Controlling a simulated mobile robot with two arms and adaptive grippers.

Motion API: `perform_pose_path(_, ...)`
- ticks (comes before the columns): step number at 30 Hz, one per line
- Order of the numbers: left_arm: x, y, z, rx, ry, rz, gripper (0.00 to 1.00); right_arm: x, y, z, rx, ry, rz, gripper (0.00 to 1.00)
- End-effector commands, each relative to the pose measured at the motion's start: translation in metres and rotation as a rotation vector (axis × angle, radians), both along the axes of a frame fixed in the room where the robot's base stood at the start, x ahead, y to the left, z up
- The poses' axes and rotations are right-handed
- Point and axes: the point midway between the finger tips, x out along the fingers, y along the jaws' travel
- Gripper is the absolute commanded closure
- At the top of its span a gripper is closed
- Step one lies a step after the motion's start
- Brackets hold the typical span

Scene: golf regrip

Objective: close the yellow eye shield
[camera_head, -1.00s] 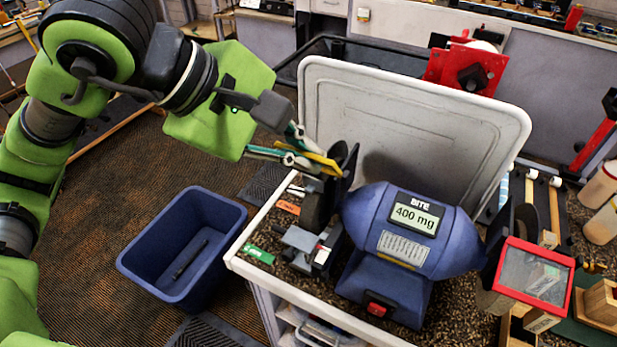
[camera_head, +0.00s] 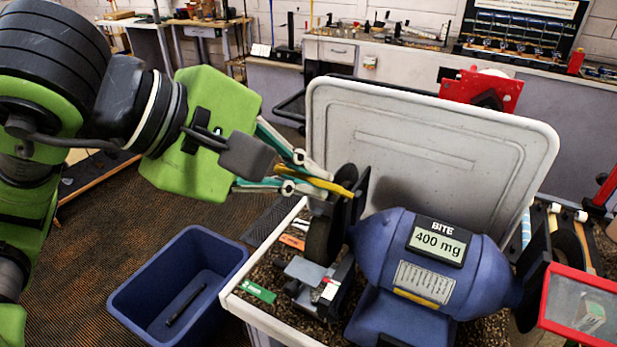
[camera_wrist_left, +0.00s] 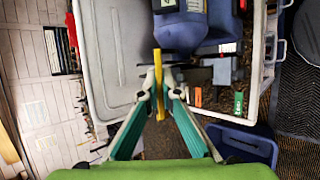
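The yellow eye shield (camera_head: 338,187) shows as a thin yellow strip, nearly edge-on, by the left wheel (camera_head: 318,240) of the blue grinder (camera_head: 405,258). My left gripper (camera_head: 326,185) reaches it from the left, with one finger above and one below the strip. In the left wrist view, the yellow shield (camera_wrist_left: 158,84) lies between the two fingers (camera_wrist_left: 161,78), nearer the left one. A small gap shows beside the right finger, so the gripper looks partly open. Whether a finger touches the shield I cannot tell. My right gripper is not in view.
A large pale panel (camera_head: 430,150) stands behind the grinder. A grey tool rest (camera_head: 308,275) is below the left wheel. A red-framed shield (camera_head: 585,309) is at the right. A blue bin (camera_head: 180,290) stands on the floor at the left.

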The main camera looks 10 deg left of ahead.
Motion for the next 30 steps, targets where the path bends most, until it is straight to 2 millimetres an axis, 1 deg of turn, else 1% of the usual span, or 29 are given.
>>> perform_pose_path(2, 0.000, 0.000, 0.001, -0.001, -0.002, 0.001, 1.00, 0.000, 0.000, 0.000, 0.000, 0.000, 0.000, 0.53)
perform_pose_path(3, 0.000, 0.000, 0.001, -0.001, -0.002, 0.001, 0.86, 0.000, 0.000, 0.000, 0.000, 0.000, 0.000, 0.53)
perform_pose_path(4, 0.000, 0.000, 0.001, -0.001, -0.002, 0.001, 0.78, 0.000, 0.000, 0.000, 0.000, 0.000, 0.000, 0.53)
perform_pose_path(14, 0.000, 0.000, 0.001, -0.001, -0.001, 0.000, 0.78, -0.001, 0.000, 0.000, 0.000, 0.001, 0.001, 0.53)
perform_pose_path(17, -0.002, 0.004, 0.005, -0.002, -0.003, 0.002, 0.78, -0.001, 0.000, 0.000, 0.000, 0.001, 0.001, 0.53)
perform_pose_path(20, -0.009, 0.012, 0.014, -0.002, -0.006, 0.005, 0.78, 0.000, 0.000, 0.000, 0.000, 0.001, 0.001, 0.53)
perform_pose_path(30, -0.046, 0.052, 0.059, -0.002, -0.005, 0.004, 0.78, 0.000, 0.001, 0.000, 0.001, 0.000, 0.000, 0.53)
